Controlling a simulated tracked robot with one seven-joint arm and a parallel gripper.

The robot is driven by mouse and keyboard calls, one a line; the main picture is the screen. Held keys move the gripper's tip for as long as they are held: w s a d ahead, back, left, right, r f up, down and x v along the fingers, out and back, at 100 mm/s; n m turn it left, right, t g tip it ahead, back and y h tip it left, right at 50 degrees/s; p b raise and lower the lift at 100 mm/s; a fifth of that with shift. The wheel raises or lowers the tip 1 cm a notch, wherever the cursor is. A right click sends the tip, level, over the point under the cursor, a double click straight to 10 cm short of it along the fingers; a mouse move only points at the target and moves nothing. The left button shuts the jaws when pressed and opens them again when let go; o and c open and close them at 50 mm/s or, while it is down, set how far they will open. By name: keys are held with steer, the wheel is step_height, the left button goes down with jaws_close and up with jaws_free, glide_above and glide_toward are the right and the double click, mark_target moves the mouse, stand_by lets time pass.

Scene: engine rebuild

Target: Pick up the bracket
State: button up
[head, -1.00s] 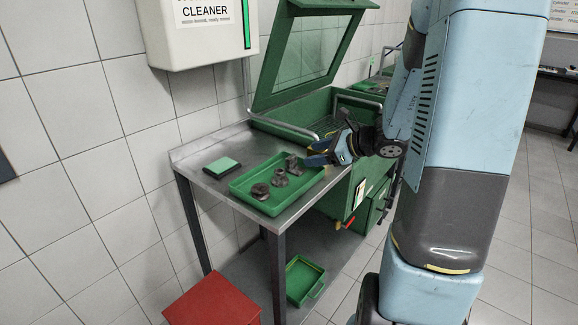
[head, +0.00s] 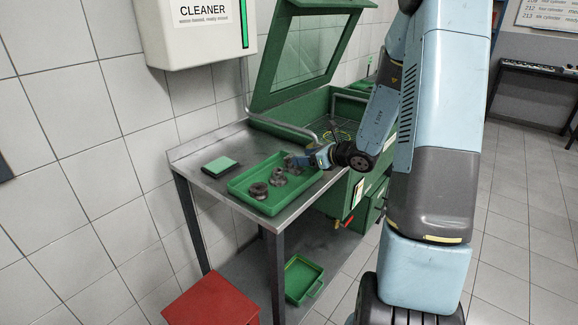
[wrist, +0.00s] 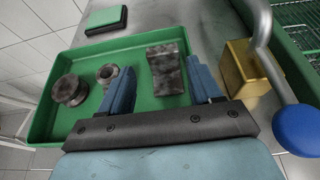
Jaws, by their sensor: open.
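The bracket, a dark, stained metal block with a step in it (wrist: 166,70), lies in the right part of the green tray (wrist: 52,128) in the wrist view. My gripper (wrist: 159,66) is open, with its blue fingers pointing at the bracket. The right finger is close beside the bracket's right side; the left finger stands apart from its left side, with green tray floor between. I cannot tell whether the right finger touches it. In the head view my gripper (head: 300,160) is low over the tray's right end and largely hides the bracket.
Two round dark parts lie in the tray left of the bracket: a spool-like one (wrist: 70,90) and a smaller flanged one (wrist: 107,74). A brass-coloured block (wrist: 243,75), a grey rail and a blue knob (wrist: 297,128) are at right. A green pad (head: 219,167) lies behind.

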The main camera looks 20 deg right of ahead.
mark_target(294, 169)
steer(key=shift+x, duration=2.7)
steer(key=shift+d+f, duration=0.1)
steer(key=shift+d, duration=0.05)
steer(key=shift+c, duration=0.5)
steer(key=c, duration=0.9)
steer(key=shift+o, duration=0.2)
